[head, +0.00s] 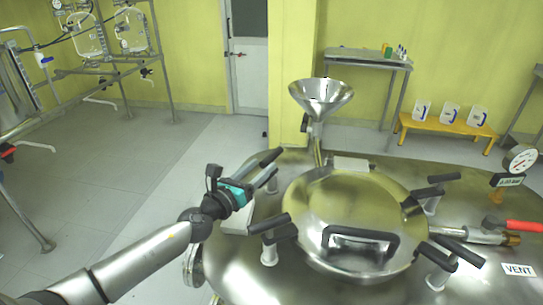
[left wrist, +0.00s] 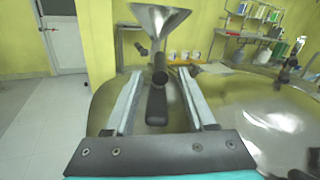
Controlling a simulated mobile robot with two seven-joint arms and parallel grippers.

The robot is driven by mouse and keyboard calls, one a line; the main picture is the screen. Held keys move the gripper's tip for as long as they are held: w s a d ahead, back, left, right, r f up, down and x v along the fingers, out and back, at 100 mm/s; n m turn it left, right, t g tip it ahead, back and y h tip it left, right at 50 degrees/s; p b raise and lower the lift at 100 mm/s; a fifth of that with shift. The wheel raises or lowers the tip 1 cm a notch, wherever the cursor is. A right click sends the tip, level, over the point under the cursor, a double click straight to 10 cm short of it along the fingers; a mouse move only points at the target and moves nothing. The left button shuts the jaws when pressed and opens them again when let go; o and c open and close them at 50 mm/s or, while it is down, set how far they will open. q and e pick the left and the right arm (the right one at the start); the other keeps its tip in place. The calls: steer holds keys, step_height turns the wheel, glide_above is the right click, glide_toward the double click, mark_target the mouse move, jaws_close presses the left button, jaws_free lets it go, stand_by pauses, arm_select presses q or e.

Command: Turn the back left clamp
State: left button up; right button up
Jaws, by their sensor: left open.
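The back left clamp, with a black handle (head: 270,157), stands at the back left edge of the round steel lid (head: 345,205). In the left wrist view its black handle (left wrist: 157,102) lies between the two fingers, with a gap showing on both sides. My left gripper (head: 258,174), with a teal body, reaches in from the left at this clamp. In the left wrist view the gripper (left wrist: 160,80) is open, its pale fingers spread around the handle. The fingers partly hide the clamp in the head view. My right gripper is not in view.
Other black-handled clamps stand around the lid: front left (head: 272,230), back right (head: 430,192) and front right (head: 447,255). A steel funnel (head: 321,95) rises behind the lid. A gauge (head: 520,158) and a red-handled valve (head: 524,227) are at right.

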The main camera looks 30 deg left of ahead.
mark_target(272, 154)
arm_select(q)
steer(key=shift+w+d, duration=0.2)
steer(key=shift+w, duration=1.25)
steer(key=shift+w+d, duration=0.2)
steer(key=shift+w, duration=1.2)
steer(key=shift+c, duration=0.3)
jaws_close()
